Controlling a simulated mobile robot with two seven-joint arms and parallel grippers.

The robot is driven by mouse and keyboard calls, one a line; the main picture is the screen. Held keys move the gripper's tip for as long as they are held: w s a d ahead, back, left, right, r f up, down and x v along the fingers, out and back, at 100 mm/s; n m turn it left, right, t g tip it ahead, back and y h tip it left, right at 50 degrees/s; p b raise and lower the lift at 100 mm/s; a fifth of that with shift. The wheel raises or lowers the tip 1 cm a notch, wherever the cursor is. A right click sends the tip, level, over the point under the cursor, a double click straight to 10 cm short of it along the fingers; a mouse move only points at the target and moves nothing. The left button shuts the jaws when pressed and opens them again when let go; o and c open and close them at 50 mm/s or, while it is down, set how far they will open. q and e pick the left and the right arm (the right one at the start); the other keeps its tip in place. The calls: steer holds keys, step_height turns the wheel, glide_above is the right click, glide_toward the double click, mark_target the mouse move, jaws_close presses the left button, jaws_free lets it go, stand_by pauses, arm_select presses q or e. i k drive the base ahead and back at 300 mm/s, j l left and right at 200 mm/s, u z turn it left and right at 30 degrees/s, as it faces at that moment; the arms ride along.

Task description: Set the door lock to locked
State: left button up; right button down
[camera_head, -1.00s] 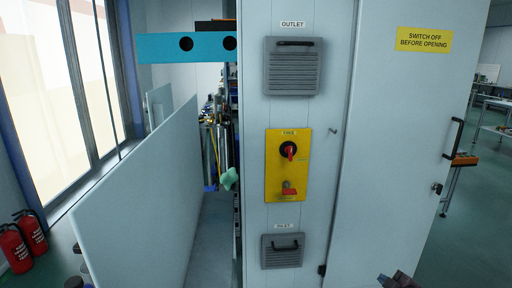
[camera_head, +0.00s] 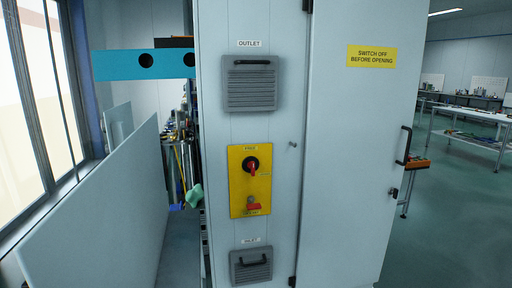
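The cabinet door (camera_head: 345,140) is a tall pale panel on the right part of the cabinet and looks shut. It has a black vertical handle (camera_head: 404,146) near its right edge. A small dark door lock (camera_head: 393,192) sits below the handle; it is too small to tell its setting. A yellow switch plate (camera_head: 237,190) on the cabinet front, left of the door, carries a red rotary knob (camera_head: 252,167) and a red lever (camera_head: 254,206). Neither of my grippers shows in the current view.
A grey outlet vent (camera_head: 249,84) and an inlet vent (camera_head: 251,266) are on the cabinet front. A yellow sign (camera_head: 371,57) is on the door. A pale partition (camera_head: 105,210) stands at the left. Open floor (camera_head: 455,220) lies to the right, with a work table (camera_head: 475,115) behind.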

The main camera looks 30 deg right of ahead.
mark_target(395, 191)
steer(key=k, duration=0.45)
steer(key=z, duration=0.35)
steer(key=k+z, duration=0.15)
steer(key=z, duration=0.15)
steer(key=l+z, duration=0.1)
steer(key=z, duration=0.25)
steer(key=i+l+z, duration=0.3)
steer(key=i+z, duration=0.3)
steer(key=i, duration=0.2)
